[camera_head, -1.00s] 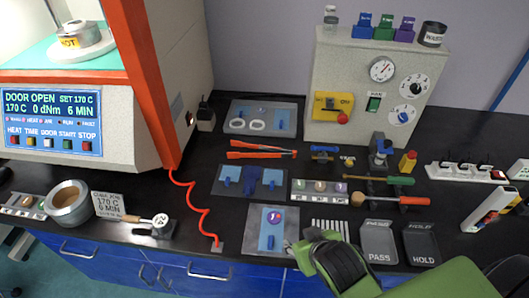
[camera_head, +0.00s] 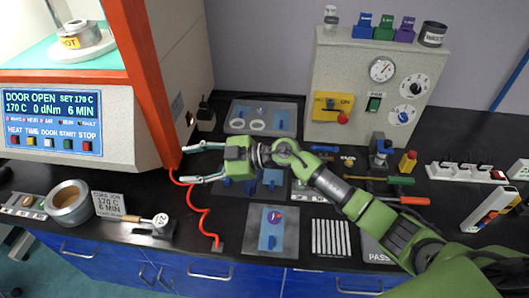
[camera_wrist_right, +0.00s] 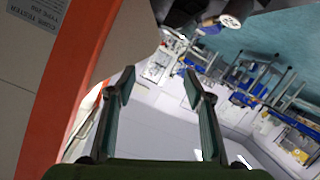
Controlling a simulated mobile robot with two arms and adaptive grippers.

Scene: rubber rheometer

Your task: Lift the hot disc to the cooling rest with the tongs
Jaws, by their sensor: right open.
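A round metal piece (camera_head: 84,39) with a yellow HOT label sits in the open machine chamber at the top left; I cannot tell whether the disc is on it. A slatted light rack (camera_head: 330,238), perhaps the cooling rest, lies at the front of the bench. My right gripper (camera_head: 182,163) is open and empty, pointing left, its fingertips by the machine's orange post. In the right wrist view the gripper (camera_wrist_right: 158,82) has nothing between its fingers. My left gripper is not in view.
The orange post (camera_head: 148,85) and a coiled red cord (camera_head: 203,215) are close to the gripper. A grey ring-topped pot (camera_head: 70,205) and a sign (camera_head: 108,206) stand at the left. A tray with white rings (camera_head: 285,108) lies behind the arm.

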